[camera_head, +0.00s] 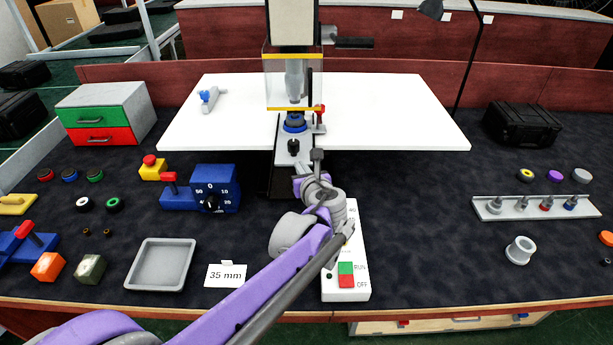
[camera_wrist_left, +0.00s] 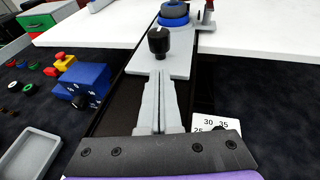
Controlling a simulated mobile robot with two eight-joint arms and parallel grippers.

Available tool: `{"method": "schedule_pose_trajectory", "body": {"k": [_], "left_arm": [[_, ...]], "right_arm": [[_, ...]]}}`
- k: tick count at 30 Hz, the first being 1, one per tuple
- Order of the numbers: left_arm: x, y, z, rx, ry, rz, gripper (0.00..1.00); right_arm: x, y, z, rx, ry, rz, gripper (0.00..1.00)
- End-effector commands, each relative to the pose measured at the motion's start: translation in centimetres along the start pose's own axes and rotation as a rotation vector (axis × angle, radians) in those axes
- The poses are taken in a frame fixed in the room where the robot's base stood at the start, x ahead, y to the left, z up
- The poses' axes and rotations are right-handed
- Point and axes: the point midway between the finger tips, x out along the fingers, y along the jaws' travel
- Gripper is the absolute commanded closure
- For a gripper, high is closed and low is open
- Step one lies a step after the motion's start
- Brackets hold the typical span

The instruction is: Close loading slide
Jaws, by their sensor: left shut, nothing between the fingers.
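The loading slide (camera_head: 283,158) is a light grey plate with a black knob (camera_head: 294,145) on its near end. It shows in the left wrist view (camera_wrist_left: 180,62), reaching out toward me from under the machine. A blue ring with a dark part in it (camera_head: 295,122) sits farther back on the slide, below the clear guard (camera_head: 293,80). My left gripper (camera_head: 316,156) is shut and empty, just on the near side of the knob. In the left wrist view the closed fingers (camera_wrist_left: 160,78) point at the knob, apparently apart from it. My right gripper is out of view.
A blue dial box (camera_head: 214,190) and yellow stop button (camera_head: 152,168) stand left of the slide. A white RUN/OFF panel (camera_head: 353,220) lies under my left arm. A small red-handled lever (camera_head: 320,117) stands right of the ring.

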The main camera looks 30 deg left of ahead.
Motion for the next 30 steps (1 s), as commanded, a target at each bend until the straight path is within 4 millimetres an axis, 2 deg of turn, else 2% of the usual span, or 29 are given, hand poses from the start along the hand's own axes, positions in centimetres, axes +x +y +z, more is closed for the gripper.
{"method": "schedule_pose_trajectory", "body": {"k": [3, 7, 22, 30], "left_arm": [[1.9, 0.1, 0.6, 0.0, 0.0, 0.002, 1.0], [3.0, 0.0, 1.0, 0.0, 0.0, 0.002, 1.0], [3.9, -0.1, 1.3, 0.0, 0.0, 0.0, 1.0], [7.5, -1.1, 2.5, 0.001, 0.0, 0.001, 1.0]], "right_arm": [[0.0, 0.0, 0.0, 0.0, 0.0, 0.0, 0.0], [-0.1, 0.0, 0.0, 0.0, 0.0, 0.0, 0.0], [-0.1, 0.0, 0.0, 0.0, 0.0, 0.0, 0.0], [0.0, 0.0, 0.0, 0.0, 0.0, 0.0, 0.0]]}}
